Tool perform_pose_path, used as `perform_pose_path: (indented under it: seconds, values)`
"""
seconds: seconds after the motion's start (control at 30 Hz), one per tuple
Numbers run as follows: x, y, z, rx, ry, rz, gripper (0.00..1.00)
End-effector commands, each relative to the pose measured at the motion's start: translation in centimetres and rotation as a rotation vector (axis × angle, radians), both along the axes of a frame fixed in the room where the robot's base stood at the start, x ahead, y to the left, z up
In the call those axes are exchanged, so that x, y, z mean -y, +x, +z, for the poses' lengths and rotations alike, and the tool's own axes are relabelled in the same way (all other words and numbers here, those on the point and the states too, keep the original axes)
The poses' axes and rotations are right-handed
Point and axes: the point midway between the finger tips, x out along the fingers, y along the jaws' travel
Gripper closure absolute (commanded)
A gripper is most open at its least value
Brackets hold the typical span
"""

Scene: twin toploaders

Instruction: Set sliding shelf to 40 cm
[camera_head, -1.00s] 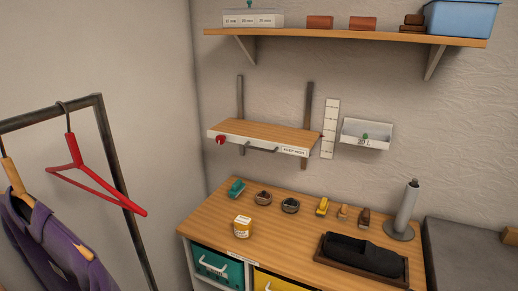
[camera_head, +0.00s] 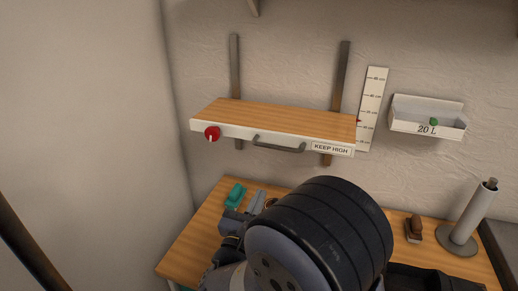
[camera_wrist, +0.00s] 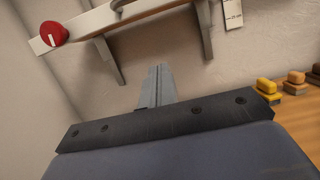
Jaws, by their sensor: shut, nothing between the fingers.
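The sliding shelf (camera_head: 280,119) has a wooden top and a white front edge, and sits against two dark vertical rails. A red knob (camera_head: 212,133) with a white mark is at its left front. A grey bar handle (camera_head: 279,144) and a "KEEP HIGH" label are on the front. A white height scale (camera_head: 373,105) hangs to the right, with a small red pointer near it at the shelf's edge; its numbers are too small to read surely. My gripper (camera_head: 260,194) is shut and empty, below the shelf, apart from knob and handle. The wrist view shows its fingers (camera_wrist: 159,78) below the knob (camera_wrist: 54,34).
Below is a wooden counter (camera_head: 188,248) with a teal item (camera_head: 235,195), brown-handled item (camera_head: 414,229) and paper roll stand (camera_head: 470,218). A white "20 L" wall bin (camera_head: 428,117) is right of the scale. The wrist view shows shelf brackets (camera_wrist: 108,62). My arm hides much of the counter.

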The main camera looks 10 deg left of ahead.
Motion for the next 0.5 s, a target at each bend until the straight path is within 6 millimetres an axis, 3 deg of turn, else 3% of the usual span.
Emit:
perform_pose_path:
  seconds: [0.1,0.27,0.5]
  values:
    - [-1.1,0.0,-0.1,0.015,-0.023,0.031,1.0]
    - [-0.9,1.6,0.5,0.017,-0.023,0.029,1.0]
    - [-0.1,6.5,1.9,0.016,-0.021,0.025,1.0]
